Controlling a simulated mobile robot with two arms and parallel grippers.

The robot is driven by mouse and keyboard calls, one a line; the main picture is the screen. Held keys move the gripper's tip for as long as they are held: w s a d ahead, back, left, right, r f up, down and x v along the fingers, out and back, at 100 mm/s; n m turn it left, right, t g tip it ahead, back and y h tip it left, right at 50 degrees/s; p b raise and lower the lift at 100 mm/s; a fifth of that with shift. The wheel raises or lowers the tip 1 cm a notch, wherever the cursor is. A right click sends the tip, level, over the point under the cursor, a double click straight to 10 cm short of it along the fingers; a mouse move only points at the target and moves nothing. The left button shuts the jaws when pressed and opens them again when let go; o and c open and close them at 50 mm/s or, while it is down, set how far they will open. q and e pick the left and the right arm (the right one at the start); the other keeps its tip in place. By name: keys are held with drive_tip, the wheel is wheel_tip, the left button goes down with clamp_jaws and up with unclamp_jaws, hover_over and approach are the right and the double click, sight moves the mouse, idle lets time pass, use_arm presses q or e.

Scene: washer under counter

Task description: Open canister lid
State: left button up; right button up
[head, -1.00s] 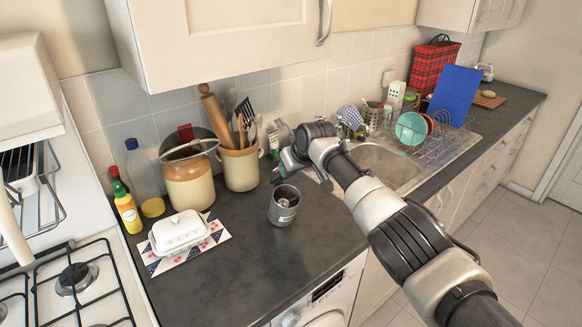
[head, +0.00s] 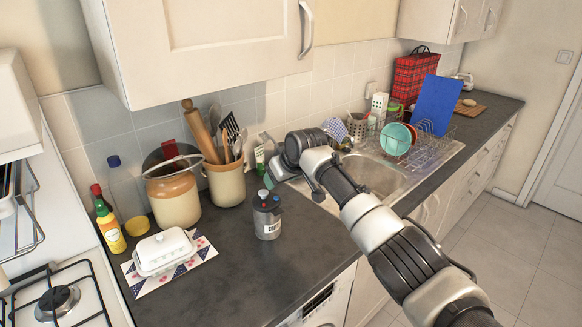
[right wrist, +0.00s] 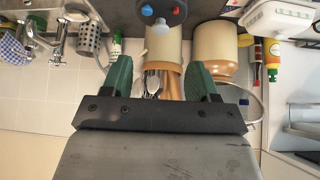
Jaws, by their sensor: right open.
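The canister (head: 267,222) is a small grey cylinder standing upright on the dark counter. It has a dark top with small blue, red and pale round parts. In the right wrist view the canister's dark round top (right wrist: 160,10) shows at the upper edge, cut off by the frame. My right gripper (right wrist: 160,72) is open, with its two green fingers apart and nothing held between them. In the head view it is just behind and right of the canister, apart from it. My left gripper is not in view.
A large crock (head: 174,198) and a utensil pot (head: 226,182) stand behind the canister. A white butter dish (head: 164,250) sits to the left, near bottles and the hob (head: 55,300). The sink (head: 370,172) and a dish rack are at right. Counter in front is clear.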

drive_tip(key=b+v, duration=0.2)
drive_tip(key=v, duration=0.6)
drive_tip(key=shift+s, duration=0.1)
